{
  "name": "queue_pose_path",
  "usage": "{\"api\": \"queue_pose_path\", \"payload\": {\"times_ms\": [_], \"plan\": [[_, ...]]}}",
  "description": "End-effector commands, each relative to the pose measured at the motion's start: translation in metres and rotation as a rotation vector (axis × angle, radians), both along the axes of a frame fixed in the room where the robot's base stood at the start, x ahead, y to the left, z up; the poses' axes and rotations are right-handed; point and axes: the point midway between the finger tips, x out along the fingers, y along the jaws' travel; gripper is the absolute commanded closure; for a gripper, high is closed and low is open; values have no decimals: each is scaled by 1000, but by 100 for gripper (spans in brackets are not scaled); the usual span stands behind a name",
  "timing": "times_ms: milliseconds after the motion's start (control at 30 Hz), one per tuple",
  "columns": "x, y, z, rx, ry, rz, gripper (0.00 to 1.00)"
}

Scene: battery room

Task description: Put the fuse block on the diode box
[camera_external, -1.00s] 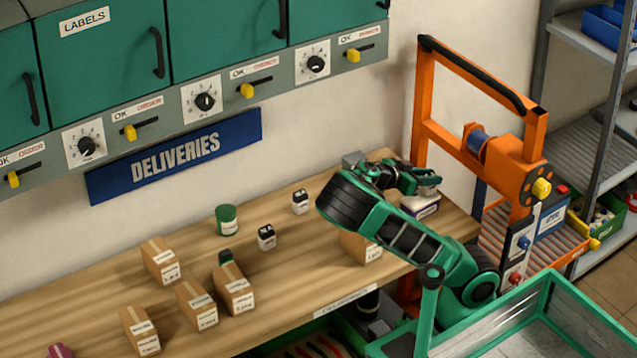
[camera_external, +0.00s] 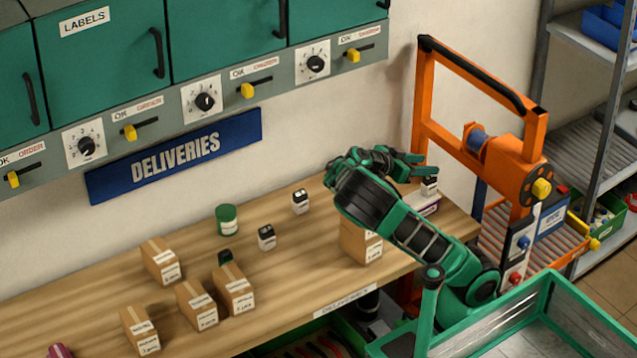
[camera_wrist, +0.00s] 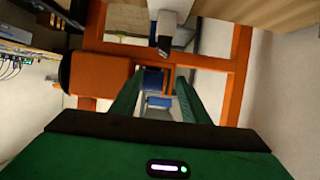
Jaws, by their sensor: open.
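The fuse block, seemingly the small white block with a dark top (camera_external: 429,187), stands on a low white and purple box (camera_external: 427,208), seemingly the diode box, at the right end of the bench. In the wrist view the picture is upside down, and the block (camera_wrist: 164,38) shows at the top centre, dark top downward. My gripper (camera_external: 420,167) is open and empty, just above and beside the block. In the wrist view its two green fingers (camera_wrist: 158,88) are spread with a gap between them and nothing held. My arm hides part of the bench behind it.
Two similar black and white blocks (camera_external: 266,237) (camera_external: 300,201) and a green can (camera_external: 227,219) stand mid-bench. Several cardboard boxes (camera_external: 232,289) stand to the left, another (camera_external: 361,241) below my arm. An orange frame (camera_external: 423,110) rises close behind the gripper.

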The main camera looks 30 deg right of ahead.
Motion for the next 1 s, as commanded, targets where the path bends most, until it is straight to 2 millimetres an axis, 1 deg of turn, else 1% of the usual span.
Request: {"api": "queue_pose_path", "payload": {"times_ms": [33, 133, 200, 333, 867, 933, 1000], "plan": [[0, 0, 7, 2, -4, 1, 58], [0, 0, 19, 1, -1, 1, 58], [0, 0, 24, 1, -2, -1, 58], [0, 0, 28, 0, 0, 0, 58], [1, -1, 27, 4, 2, 2, 58], [5, -4, 23, 20, 9, 16, 58], [15, -7, 14, 49, 24, 46, 58]]}}
